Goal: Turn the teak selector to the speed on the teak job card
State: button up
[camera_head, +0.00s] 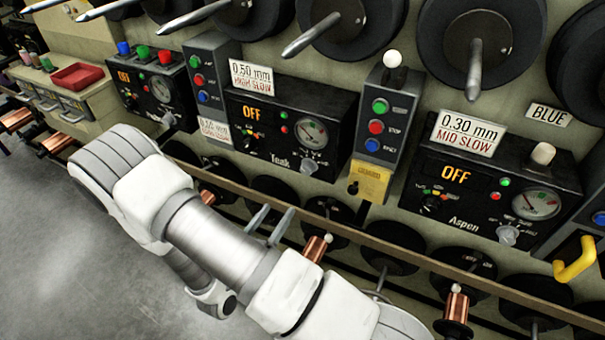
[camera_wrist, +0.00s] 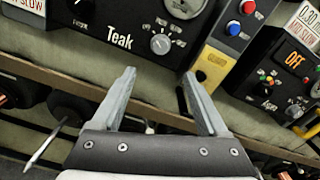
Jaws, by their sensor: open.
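The Teak panel (camera_head: 270,150) is a black box with an orange OFF display and a round gauge. A grey knob (camera_head: 309,166) with white marks around it sits beside the name Teak; it also shows in the wrist view (camera_wrist: 160,44). A small dark knob (camera_head: 249,144) with coloured lamps is at the panel's left. I cannot read either knob's setting. A card (camera_head: 250,77) on top of the panel reads "0.50 mm HIGH SLOW". My gripper (camera_head: 269,222) is open and empty, below and in front of the panel, apart from it; its fingers point toward it in the wrist view (camera_wrist: 158,75).
A grey button box with a white ball (camera_head: 392,59) and yellow tag (camera_head: 370,181) stands right of the panel. The Aspen panel (camera_head: 500,195) has a "0.30 mm MID SLOW" card (camera_head: 468,133). A wooden rail (camera_head: 430,262) runs below; metal spindles (camera_head: 310,35) jut out above.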

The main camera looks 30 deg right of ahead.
aim_at(305, 172)
jog(key=x, duration=1.5)
jog(key=shift+w+d, duration=0.2)
jog(key=shift+d, duration=0.15)
grip_shut()
